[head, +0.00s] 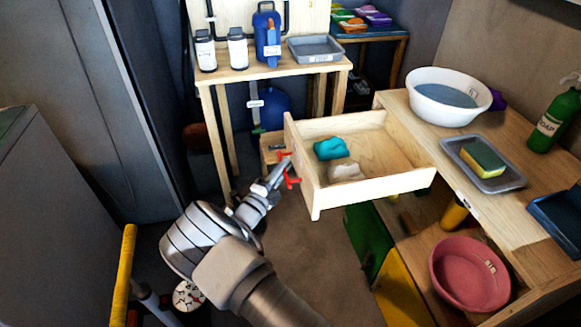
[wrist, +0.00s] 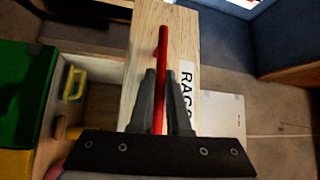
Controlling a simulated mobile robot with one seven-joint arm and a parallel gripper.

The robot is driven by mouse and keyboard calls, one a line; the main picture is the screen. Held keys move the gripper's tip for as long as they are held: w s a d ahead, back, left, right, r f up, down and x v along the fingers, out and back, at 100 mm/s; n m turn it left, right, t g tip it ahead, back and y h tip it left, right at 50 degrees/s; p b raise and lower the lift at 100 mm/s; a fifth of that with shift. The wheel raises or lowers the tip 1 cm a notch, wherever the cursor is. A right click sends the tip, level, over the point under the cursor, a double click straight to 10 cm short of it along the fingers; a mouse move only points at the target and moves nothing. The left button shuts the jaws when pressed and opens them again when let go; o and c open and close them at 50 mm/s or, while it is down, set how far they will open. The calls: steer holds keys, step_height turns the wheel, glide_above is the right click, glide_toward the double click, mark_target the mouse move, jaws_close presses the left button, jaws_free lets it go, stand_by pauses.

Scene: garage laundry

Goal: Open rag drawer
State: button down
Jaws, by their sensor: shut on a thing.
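The rag drawer (head: 313,201) is a pale wooden drawer that stands pulled well out of the wooden bench (head: 510,235) in the head view. A teal rag (head: 330,148) and a beige rag (head: 346,172) lie inside it. In the wrist view its front (wrist: 150,50) carries a white label reading RAGS (wrist: 187,95). My gripper (head: 280,172) is at the drawer front, shut on the red handle (head: 291,181). In the wrist view the red handle (wrist: 163,50) runs between the fingers of the gripper (wrist: 163,75).
The bench top holds a white basin (head: 447,115), a grey tray with a sponge (head: 482,168) and a green soap bottle (head: 556,118). A pink basin (head: 470,272) sits on the lower shelf. A table with bottles (head: 275,70) stands behind. Floor (head: 335,245) is clear before the drawer.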

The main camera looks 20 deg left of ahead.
steer(key=c, duration=0.9)
jaws_free()
steer(key=shift+s+a, duration=0.1)
steer(key=shift+s, duration=0.05)
steer(key=p+v, duration=0.2)
steer(key=v, duration=1.5)
steer(key=shift+p, duration=0.4)
steer(key=shift+s+a, duration=0.1)
steer(key=shift+s, duration=0.05)
